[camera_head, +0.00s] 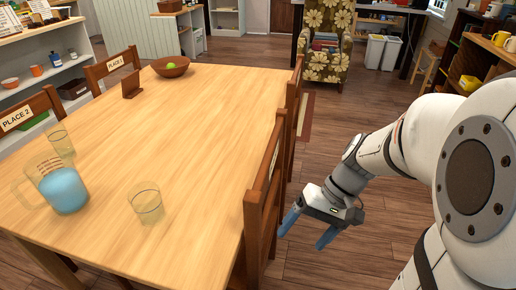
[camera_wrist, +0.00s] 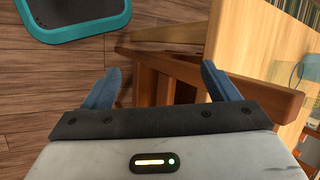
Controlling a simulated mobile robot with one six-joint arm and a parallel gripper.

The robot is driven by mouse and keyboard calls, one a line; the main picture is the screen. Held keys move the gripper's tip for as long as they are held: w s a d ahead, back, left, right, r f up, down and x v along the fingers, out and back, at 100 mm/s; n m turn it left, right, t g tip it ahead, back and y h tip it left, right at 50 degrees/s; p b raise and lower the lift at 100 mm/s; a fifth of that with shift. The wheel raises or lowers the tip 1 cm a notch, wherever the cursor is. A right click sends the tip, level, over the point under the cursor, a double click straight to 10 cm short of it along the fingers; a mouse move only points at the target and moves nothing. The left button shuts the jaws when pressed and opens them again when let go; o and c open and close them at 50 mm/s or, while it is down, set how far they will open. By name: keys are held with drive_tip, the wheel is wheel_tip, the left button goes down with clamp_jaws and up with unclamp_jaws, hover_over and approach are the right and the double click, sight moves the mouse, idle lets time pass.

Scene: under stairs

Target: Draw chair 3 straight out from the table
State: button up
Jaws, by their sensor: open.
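The near chair (camera_head: 262,210) on the table's right side is brown wood with a slatted back. A second chair (camera_head: 294,100) stands farther along that side. No number shows on either, so I cannot tell which is chair 3. My gripper (camera_head: 308,230) is open and empty, just right of the near chair's back, its blue fingers pointing down. In the wrist view a wooden chair (camera_wrist: 190,75) lies beyond and partly between the open fingers (camera_wrist: 161,68). I cannot tell whether either finger touches it.
Chairs labelled PLACE 1 (camera_head: 115,65) and PLACE 2 (camera_head: 20,115) stand at the left side. A jug of blue liquid (camera_head: 62,188), glasses (camera_head: 146,205) and a bowl (camera_head: 170,67) are on the table. Wood floor (camera_head: 340,140) right of the chairs is clear. A teal-edged mat (camera_wrist: 75,15) lies on the floor.

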drive_tip(key=w+f+y+b, duration=0.1)
drive_tip(key=f+y+b, duration=0.1)
drive_tip(key=f, duration=0.1)
drive_tip(key=w+f+y+b, duration=0.2)
drive_tip(key=f+b, duration=0.1)
drive_tip(key=f, duration=0.1)
drive_tip(key=w+d+f+m+t+y+b, duration=0.1)
drive_tip(key=w+f+y+b, duration=0.1)
drive_tip(key=f+b, duration=0.1)
drive_tip(key=shift+w+f+y, duration=0.2)
drive_tip(key=shift+f+y, duration=0.1)
drive_tip(key=shift+f, duration=0.4)
drive_tip(key=m+t+y+b, duration=0.2)
drive_tip(key=t+y+b, duration=0.3)
drive_tip(key=t+b, duration=0.25)
approach(268, 221)
drive_tip(key=shift+g, duration=0.35)
drive_tip(key=x, duration=1.1)
drive_tip(key=shift+w+f+b, duration=0.25)
drive_tip(key=shift+w+b, duration=0.1)
drive_tip(key=shift+c, duration=0.3)
clamp_jaws()
